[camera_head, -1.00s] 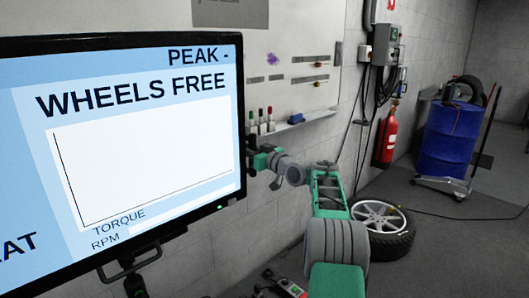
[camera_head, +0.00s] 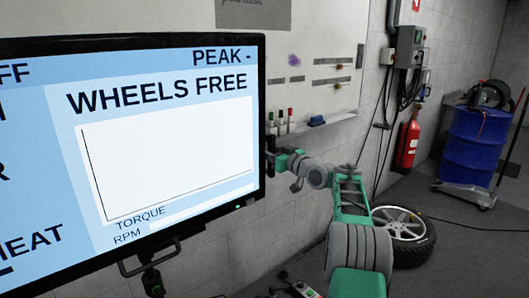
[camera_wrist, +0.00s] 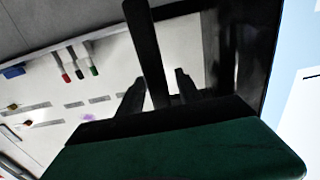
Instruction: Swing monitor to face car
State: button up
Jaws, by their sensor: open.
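The monitor (camera_head: 165,150) fills the left of the head view, its screen lit with "WHEELS FREE" and an empty graph. A dark handle (camera_head: 150,258) hangs from its lower edge. My arm reaches from the lower right toward the monitor's right edge, and my gripper is hidden behind it there. In the wrist view my gripper (camera_wrist: 160,88) is open, its dark fingers apart. A dark bar (camera_wrist: 145,45) appears at or between the fingers; I cannot tell whether they touch it. The monitor's dark edge and pale screen (camera_wrist: 300,110) show on the right.
A whiteboard with markers (camera_head: 282,122) is on the wall behind. A wheel (camera_head: 403,235) lies on the floor beyond my arm. A red extinguisher (camera_head: 407,145) and a blue drum (camera_head: 475,145) on a trolley stand at the right. The floor at the right is mostly clear.

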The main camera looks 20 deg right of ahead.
jog(key=b+v, duration=0.1)
jog(key=v, duration=0.6)
